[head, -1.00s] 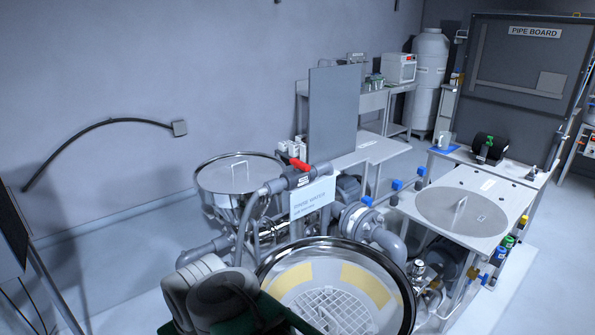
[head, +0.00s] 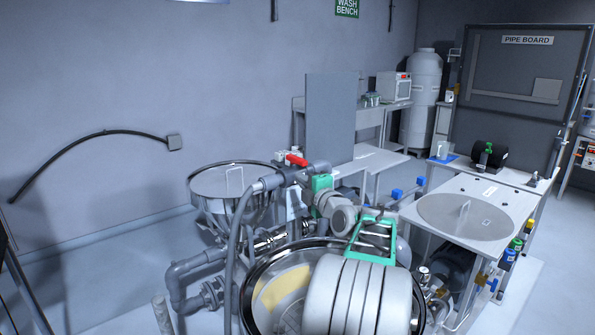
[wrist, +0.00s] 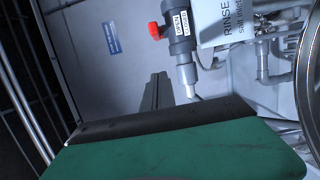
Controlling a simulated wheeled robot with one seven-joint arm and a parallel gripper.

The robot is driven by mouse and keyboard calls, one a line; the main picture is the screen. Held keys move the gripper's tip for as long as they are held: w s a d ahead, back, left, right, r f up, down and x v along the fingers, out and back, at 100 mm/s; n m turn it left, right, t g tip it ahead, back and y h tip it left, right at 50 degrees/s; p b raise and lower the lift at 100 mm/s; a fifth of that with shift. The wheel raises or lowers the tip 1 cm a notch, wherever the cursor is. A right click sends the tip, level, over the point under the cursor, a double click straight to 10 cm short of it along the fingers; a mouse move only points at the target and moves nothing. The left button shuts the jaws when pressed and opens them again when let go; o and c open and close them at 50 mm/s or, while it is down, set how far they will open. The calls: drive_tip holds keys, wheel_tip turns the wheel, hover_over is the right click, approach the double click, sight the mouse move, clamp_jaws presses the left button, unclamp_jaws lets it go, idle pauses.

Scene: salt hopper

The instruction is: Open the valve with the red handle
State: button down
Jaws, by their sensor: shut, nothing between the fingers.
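The red handle (head: 296,160) sits on top of a grey pipe valve (head: 300,172) at the hopper's rear, in the middle of the head view. In the wrist view the red handle (wrist: 154,31) shows small, on the valve body (wrist: 181,45) with an "OPEN" label. My gripper's dark fingers (wrist: 157,80) are closed together and empty, pointing toward the valve with a visible gap. In the head view my green gripper body (head: 320,183) is just right of and below the handle; its fingers are hard to make out there.
The round steel vessel (head: 260,275) is below my arm. A white table with a round lid (head: 466,215) is at the right. Open floor lies at the left.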

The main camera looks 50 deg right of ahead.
sight(297, 160)
drive_tip(key=w+d+p, duration=0.2)
drive_tip(key=w, duration=0.1)
drive_tip(key=w+d+p, duration=0.2)
drive_tip(key=w, duration=0.1)
drive_tip(key=w+d+p, duration=0.1)
drive_tip(key=w+d, duration=0.2)
drive_tip(key=shift+r+p, duration=0.15)
drive_tip(key=shift+p, duration=0.25)
drive_tip(key=shift+d, duration=0.2)
drive_tip(key=shift+w+f+b, duration=0.1)
drive_tip(key=shift+f+b, duration=0.15)
drive_tip(key=shift+b, duration=0.1)
drive_tip(key=shift+b, duration=0.3)
